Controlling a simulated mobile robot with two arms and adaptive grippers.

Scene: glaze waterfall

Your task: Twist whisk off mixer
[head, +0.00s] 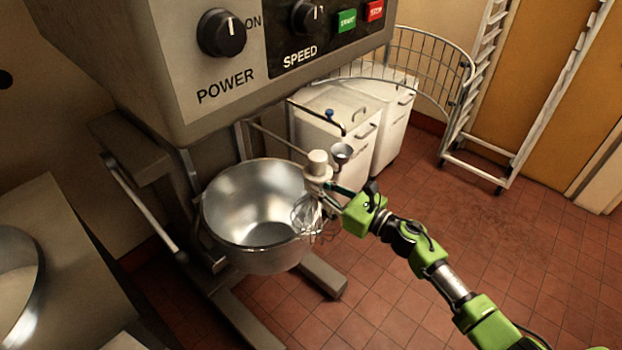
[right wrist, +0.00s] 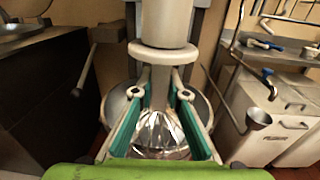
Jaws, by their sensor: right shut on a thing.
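The mixer's grey body (head: 150,90) fills the upper left of the head view, with its steel bowl (head: 232,205) below. The wire whisk (head: 308,217) hangs at the bowl's right rim, under the mixer's pale shaft (head: 318,165). My right gripper (head: 331,188) reaches it from the right and is shut on the whisk's upper part. In the right wrist view the green-padded fingers (right wrist: 160,92) stand on both sides of the whisk (right wrist: 160,132), just below the shaft's round collar (right wrist: 162,50). Whether the whisk is still locked there I cannot tell. My left gripper is out of view.
White lidded bins (head: 330,125) stand behind the bowl. A small metal cup (head: 341,153) is close beside the shaft. A wire guard (head: 420,65) and a rack (head: 480,170) are farther back. A counter (head: 60,270) is at left. Tiled floor at right is clear.

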